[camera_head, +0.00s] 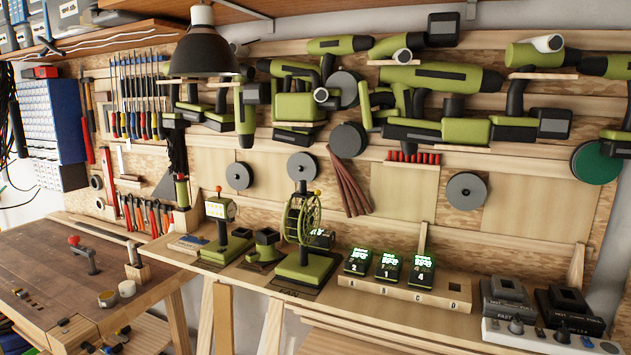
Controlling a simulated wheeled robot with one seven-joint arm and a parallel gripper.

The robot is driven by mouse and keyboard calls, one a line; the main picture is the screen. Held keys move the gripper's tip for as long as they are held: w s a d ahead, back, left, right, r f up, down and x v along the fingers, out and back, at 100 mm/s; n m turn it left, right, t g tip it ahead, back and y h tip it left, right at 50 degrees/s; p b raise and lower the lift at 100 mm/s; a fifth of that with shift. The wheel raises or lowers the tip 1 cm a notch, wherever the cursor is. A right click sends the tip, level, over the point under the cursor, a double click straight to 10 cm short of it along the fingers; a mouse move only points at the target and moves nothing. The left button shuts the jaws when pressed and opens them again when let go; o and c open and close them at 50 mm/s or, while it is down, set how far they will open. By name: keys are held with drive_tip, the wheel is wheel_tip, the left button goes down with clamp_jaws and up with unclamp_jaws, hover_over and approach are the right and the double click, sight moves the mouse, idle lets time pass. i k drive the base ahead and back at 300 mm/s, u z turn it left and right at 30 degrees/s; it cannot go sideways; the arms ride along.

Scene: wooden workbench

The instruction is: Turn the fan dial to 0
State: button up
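A small green and black fan (311,219) with a round wire cage stands upright on a square green base (304,268) near the middle of the bench shelf. A small orange knob (317,192) shows at the top of the fan. I cannot tell whether this is the fan's dial, and no number or setting is readable. A dark label plate (290,291) lies in front of the base. My gripper is not in view.
A small green work lamp (220,211) and a low dark green device (265,247) stand left of the fan. Several lit green battery packs (388,266) sit in a wooden holder (412,293) to its right. Chargers (505,298) and a power strip (500,334) stand far right. A black lamp (203,55) hangs above.

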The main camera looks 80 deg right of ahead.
sight(302, 187)
drive_tip(key=z, duration=0.6)
drive_tip(key=i, duration=0.65)
drive_tip(key=z, duration=0.7)
